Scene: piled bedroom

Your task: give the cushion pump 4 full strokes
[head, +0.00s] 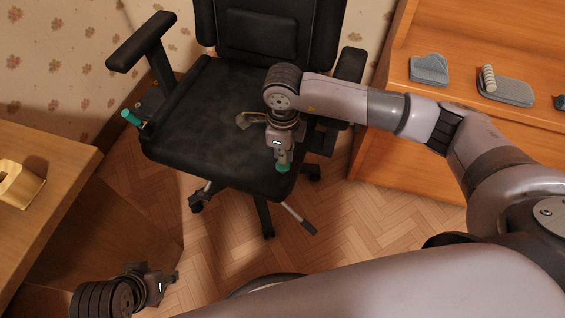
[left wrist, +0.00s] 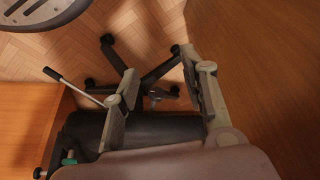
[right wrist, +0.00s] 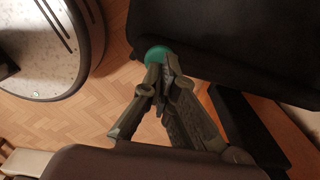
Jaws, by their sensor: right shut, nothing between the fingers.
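The black office chair (head: 215,110) stands in the middle of the head view. A round teal knob (head: 283,168) sits at its seat's front edge, and it also shows in the right wrist view (right wrist: 157,53). My right gripper (head: 283,157) points down with its fingers shut right at this knob; I cannot tell whether they touch it. A second teal part, a cylinder (head: 131,118), sticks out at the chair's left side. I cannot tell which teal part belongs to the pump. My left gripper (left wrist: 160,80) is open and empty, low at the lower left of the head view.
A lever with a pale shaft (head: 299,219) sticks out below the seat. A wooden desk (head: 510,55) with grey objects (head: 430,69) stands right. A wooden table (head: 60,160) with a gold object (head: 18,184) stands left. Parquet floor (head: 345,225) lies clear in front of the chair.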

